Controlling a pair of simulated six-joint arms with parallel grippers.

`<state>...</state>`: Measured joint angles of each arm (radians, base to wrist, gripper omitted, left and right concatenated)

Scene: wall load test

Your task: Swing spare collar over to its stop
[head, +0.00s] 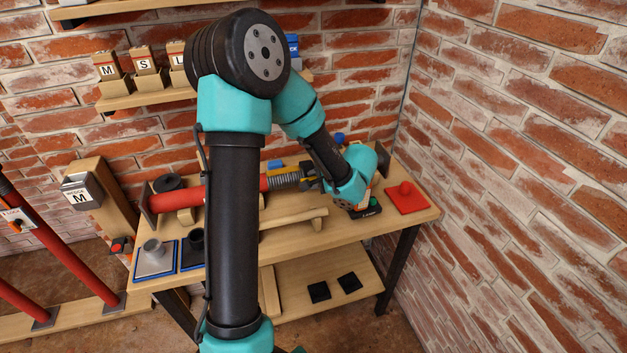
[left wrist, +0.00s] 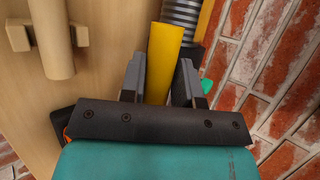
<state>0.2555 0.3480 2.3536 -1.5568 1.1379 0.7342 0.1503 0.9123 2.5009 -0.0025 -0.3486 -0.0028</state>
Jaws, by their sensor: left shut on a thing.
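A red tube (head: 268,184) with a grey threaded rod (head: 287,180) lies along the back of the bench. A dark and yellow part at the rod's right end is mostly hidden by my gripper; I cannot tell for sure that it is the spare collar. My left gripper (head: 318,181) reaches it from the right. In the left wrist view its two grey fingers (left wrist: 162,75) are shut on a yellow bar (left wrist: 169,48). The threaded rod (left wrist: 181,12) lies just beyond. A stop cannot be made out. My right gripper is not in view.
A wooden bar (head: 293,218) lies in front of the rod. Grey (head: 153,258) and dark pieces stand at the front left.

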